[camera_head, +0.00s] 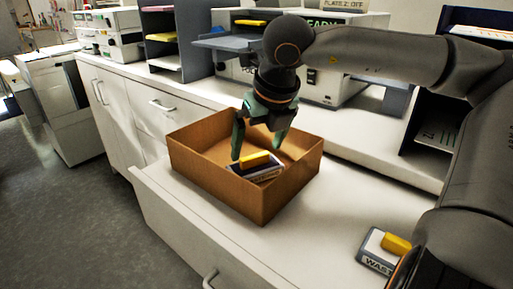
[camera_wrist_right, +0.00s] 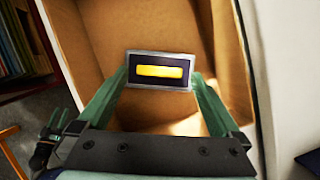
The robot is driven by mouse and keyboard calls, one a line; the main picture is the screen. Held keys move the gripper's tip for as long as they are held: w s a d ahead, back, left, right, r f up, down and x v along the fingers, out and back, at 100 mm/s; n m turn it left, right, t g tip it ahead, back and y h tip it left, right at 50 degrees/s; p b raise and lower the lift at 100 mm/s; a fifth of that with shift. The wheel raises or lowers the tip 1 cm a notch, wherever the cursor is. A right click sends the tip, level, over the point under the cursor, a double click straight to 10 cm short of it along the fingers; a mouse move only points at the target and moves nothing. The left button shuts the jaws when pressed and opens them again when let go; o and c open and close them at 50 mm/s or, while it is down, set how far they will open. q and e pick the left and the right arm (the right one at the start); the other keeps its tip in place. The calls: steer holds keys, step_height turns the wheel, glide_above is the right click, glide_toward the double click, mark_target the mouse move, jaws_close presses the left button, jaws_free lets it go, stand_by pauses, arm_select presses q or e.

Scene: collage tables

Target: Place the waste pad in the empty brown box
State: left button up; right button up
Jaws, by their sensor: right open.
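The brown box (camera_head: 213,188) stands open-topped on the white counter. A dark pad with a pale rim and yellow handle (camera_head: 265,174) lies on its floor; its lettering is not readable. It also shows in the right wrist view, as a dark pad (camera_wrist_right: 145,64). My right gripper (camera_head: 257,152) is open, reaching down into the box, with one finger to each side of this pad. Another pad with a yellow handle, lettered "WAS…" (camera_head: 374,260), sits on the counter at lower right, partly hidden by my arm.
White machines (camera_head: 345,92) and a dark shelf unit (camera_head: 180,48) stand behind the box. The box walls surround my right gripper closely. The counter (camera_head: 330,215) between the box and the lettered pad is clear.

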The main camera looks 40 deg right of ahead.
steer(key=p+v, duration=0.1)
steer(key=v, duration=0.9)
